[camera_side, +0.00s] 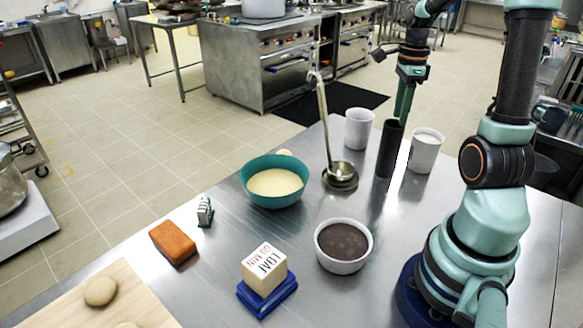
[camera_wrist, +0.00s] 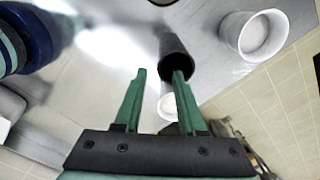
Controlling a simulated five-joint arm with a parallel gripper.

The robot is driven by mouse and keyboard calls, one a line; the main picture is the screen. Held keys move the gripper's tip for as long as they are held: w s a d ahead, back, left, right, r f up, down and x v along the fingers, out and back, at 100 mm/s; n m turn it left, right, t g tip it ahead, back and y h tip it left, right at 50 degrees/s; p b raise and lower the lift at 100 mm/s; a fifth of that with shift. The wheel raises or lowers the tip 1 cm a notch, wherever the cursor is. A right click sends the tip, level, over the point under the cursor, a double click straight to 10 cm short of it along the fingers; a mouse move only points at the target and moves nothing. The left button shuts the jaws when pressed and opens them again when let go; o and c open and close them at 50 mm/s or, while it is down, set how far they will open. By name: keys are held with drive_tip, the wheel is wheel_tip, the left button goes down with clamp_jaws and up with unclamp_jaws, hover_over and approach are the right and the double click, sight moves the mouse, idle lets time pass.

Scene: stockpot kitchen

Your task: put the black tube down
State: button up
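The black tube (camera_side: 388,152) stands upright on the steel table between two white cups in the side view. It also shows in the wrist view (camera_wrist: 172,46), just beyond my fingertips. My gripper (camera_side: 403,118) points down at the tube's top from above. In the wrist view my gripper (camera_wrist: 160,74) has its two green fingers apart with nothing clasped between them. The right fingertip overlaps the tube's rim, while the left fingertip is clear of it. Whether a finger touches the tube cannot be told.
White cups (camera_side: 358,130) and (camera_side: 426,152) flank the tube closely. A ladle stand (camera_side: 341,182), teal bowl (camera_side: 257,198), white bowl of dark contents (camera_side: 343,262), lettered block (camera_side: 264,268) and orange block (camera_side: 173,242) are farther left. Bare table lies in front of the tube.

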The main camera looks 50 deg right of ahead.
sight(389, 150)
wheel_tip(389, 150, down, 10)
drive_tip(key=shift+r, duration=0.1)
idle(0.4)
drive_tip(key=shift+c, duration=0.3)
clamp_jaws()
idle(1.1)
